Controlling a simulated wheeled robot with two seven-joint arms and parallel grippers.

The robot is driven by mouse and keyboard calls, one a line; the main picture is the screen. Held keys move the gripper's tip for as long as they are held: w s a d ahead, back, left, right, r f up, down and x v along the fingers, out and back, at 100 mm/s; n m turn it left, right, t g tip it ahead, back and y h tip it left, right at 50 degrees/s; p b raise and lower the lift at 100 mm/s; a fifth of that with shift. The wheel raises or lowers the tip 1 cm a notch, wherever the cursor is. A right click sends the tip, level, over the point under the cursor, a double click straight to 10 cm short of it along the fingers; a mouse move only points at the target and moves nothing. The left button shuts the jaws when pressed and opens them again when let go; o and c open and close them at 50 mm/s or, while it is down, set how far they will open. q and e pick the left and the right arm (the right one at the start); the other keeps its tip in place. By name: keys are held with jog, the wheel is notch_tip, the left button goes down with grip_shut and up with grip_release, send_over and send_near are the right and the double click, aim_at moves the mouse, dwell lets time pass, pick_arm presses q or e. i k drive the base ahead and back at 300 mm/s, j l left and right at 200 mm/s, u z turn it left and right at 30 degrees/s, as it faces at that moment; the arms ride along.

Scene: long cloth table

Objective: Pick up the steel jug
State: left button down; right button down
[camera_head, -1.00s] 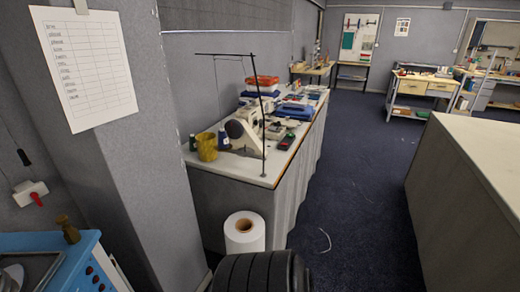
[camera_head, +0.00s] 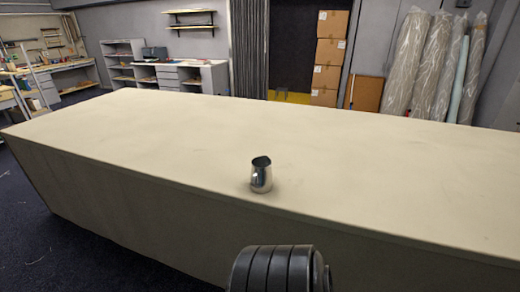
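The steel jug (camera_head: 261,178) is a small shiny metal vessel with a dark open mouth. It stands upright on the long cloth table (camera_head: 160,135), close to the table's near edge and around the middle of the head view. Nothing stands close beside it. A black ribbed part of my own body shows at the bottom, below the jug and in front of the table's side. Neither of my grippers is in view.
The rest of the tabletop is bare. Cardboard boxes (camera_head: 328,62) are stacked against the back wall, with plastic-wrapped rolls (camera_head: 405,65) to their right. Grey drawer benches (camera_head: 180,78) stand behind the table at left. Dark carpet lies at lower left.

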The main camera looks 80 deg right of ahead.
aim_at(261, 180)
jog(key=z, duration=2.5)
jog(key=u, duration=5.3)
jog(key=z, duration=5.3)
jog(key=l+u, duration=0.2)
jog(key=l, duration=0.8)
